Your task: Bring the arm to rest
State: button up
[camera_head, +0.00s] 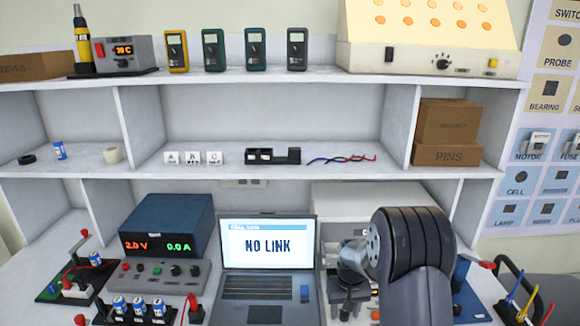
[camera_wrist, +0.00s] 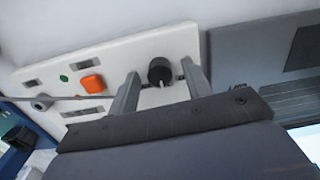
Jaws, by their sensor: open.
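My arm reaches over the right side of the bench in the head view, and its dark, rounded link hides much of what lies behind it. My gripper (camera_wrist: 161,70) shows in the wrist view with its two grey fingers apart. A black knob (camera_wrist: 160,71) on a white panel (camera_wrist: 115,56) appears between the fingertips. I cannot tell whether the fingers touch it or only stand in front of it. Nothing is clearly held. An orange button (camera_wrist: 92,84) sits on the same panel, left of the fingers.
An open laptop (camera_head: 267,260) reading "NO LINK" stands left of my arm. A power supply (camera_head: 168,228) stands farther left, with a cell holder (camera_head: 138,310) in front. Shelves (camera_head: 290,75) with meters and boxes rise behind. Wires (camera_head: 527,300) stand at the right.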

jog(key=n+p, duration=0.2)
jog(key=n, duration=0.2)
jog(key=shift+r, duration=0.1)
jog(key=n+p, duration=0.2)
jog(key=n, duration=0.1)
notch_tip(320, 180, up, 11)
jog(key=b, duration=0.1)
jog(key=shift+f, duration=0.2)
dwell(0.4)
